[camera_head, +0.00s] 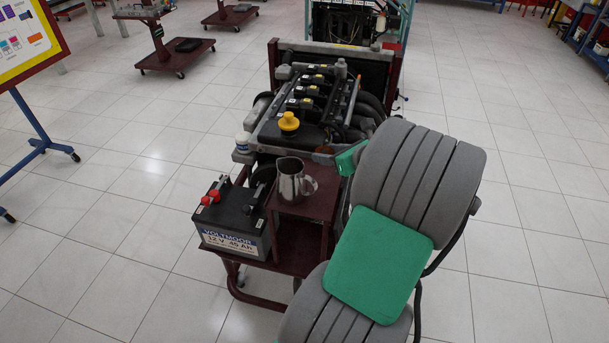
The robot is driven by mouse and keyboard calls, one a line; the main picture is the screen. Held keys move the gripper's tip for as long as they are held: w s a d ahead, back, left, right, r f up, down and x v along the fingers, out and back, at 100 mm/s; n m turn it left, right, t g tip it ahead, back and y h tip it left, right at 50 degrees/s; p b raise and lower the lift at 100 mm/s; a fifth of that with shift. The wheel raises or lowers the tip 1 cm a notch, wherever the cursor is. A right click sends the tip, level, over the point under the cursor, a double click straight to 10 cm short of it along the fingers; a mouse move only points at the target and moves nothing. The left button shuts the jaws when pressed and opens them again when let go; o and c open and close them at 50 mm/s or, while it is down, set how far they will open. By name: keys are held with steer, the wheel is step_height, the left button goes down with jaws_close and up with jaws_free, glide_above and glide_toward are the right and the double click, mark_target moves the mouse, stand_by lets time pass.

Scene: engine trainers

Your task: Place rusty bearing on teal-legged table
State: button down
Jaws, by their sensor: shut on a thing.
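My grey and green arm fills the lower right and middle of the head view. Its far end bends away behind the thick grey links, so my gripper and anything in it are hidden. A small rust-brown patch (324,151) shows on the near edge of the engine, beside a green part of my arm; I cannot tell whether it is the bearing. I cannot make out a teal-legged table. A blue-framed bench (583,42) is cut off at the top right edge.
A maroon engine stand (312,232) is close in front, bearing an engine (310,100), a battery (235,222) and a metal pitcher (291,182). Behind is another trainer with a teal frame (407,18). A blue-legged board (25,45) stands left. The tiled floor is open on both sides.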

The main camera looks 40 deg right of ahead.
mark_target(322, 182)
steer(key=f, duration=0.5)
steer(key=a+f, duration=0.1)
steer(key=f, duration=0.2)
steer(key=shift+w+a, duration=0.1)
steer(key=shift+w, duration=0.3)
steer(key=shift+f, duration=0.15)
steer(key=c, duration=0.7)
jaws_free()
